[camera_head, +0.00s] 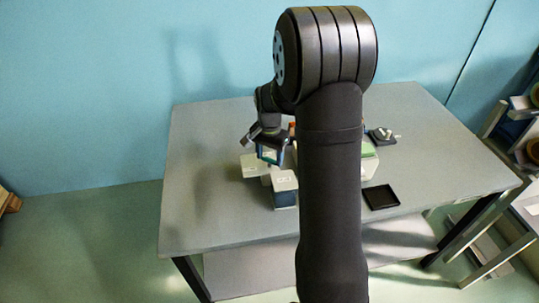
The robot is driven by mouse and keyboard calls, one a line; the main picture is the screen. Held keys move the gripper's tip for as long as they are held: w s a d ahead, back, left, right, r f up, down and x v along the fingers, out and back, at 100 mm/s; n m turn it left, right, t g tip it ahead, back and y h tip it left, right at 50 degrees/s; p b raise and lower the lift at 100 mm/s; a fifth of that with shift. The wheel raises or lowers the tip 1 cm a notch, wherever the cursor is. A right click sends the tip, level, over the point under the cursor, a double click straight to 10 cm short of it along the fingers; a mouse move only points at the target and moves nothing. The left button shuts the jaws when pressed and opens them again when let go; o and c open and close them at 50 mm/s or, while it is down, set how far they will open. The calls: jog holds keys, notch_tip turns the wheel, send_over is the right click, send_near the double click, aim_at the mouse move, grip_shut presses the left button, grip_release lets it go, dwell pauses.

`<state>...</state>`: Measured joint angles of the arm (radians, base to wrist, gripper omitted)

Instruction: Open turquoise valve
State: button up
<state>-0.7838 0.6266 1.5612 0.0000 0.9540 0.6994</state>
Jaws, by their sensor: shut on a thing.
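My gripper (267,154) is at the left of my arm, above the grey table, pointing down toward a group of small boxes. It is shut on a small blue-turquoise piece (268,154), which looks like part of the turquoise valve. The piece is too small for me to tell its shape or how far it is turned. My wrist and fingers hide part of it, and my arm covers the middle of the table.
Pale boxes (285,181) stand just below my gripper. A green-topped pale box (369,151) is partly behind my arm. A black tray (381,197) and a dark device (383,136) lie to the right. The table's left side (195,200) is clear.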

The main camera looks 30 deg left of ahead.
aim_at(269, 159)
jog(key=m, duration=0.5)
jog(key=shift+m, duration=2.5)
jog(key=o, duration=1)
notch_tip(269, 159, up, 18)
jog(key=shift+f, duration=0.25)
jog(key=shift+f, duration=0.1)
